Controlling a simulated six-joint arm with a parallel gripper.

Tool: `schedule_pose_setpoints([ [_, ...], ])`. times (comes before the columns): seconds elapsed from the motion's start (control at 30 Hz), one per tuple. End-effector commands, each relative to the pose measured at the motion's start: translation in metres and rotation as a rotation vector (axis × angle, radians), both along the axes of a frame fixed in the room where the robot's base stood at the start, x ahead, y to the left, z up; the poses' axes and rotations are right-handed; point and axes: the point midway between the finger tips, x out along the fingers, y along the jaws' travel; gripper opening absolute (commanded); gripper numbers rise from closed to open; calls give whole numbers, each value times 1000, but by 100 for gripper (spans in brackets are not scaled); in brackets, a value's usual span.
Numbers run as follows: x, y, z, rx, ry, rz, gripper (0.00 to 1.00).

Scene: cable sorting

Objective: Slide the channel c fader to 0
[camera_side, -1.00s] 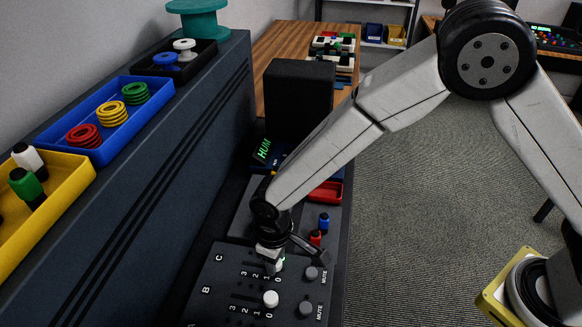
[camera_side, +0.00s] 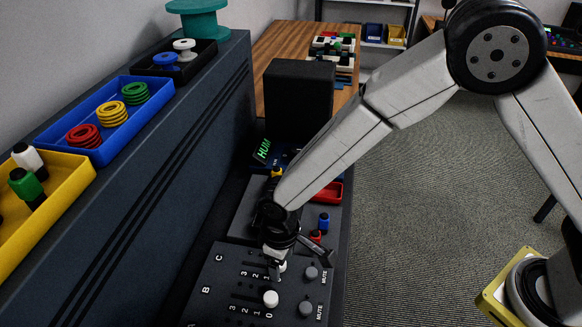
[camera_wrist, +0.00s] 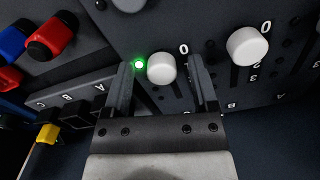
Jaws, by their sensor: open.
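The channel C fader knob (camera_wrist: 161,68) is a white cap, near its 0 label, in the wrist view. In the side view the same knob (camera_side: 282,266) shows in part beside my gripper, at the 0 end of the C scale. My gripper (camera_wrist: 160,64) is open, with one finger on each side of the knob and visible gaps between. In the side view my gripper (camera_side: 276,257) is low over the mixer panel (camera_side: 222,278); its fingertips are hard to make out. A green light (camera_wrist: 139,65) glows beside the knob.
The white channel B knob (camera_side: 270,298) stands close by, also near its 0 end. Grey mute knobs (camera_side: 311,273) are at the right. Red (camera_side: 316,236) and blue (camera_side: 324,220) plugs stand behind the panel. A dark cabinet (camera_side: 130,200) rises at left.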

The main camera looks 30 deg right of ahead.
Motion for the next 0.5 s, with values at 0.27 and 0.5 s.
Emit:
schedule_pose_setpoints([
  [0.27, 1, 0, 18, 2, -3, 0, 75],
  [0.5, 1, 0, 47, 2, -3, 0, 75],
])
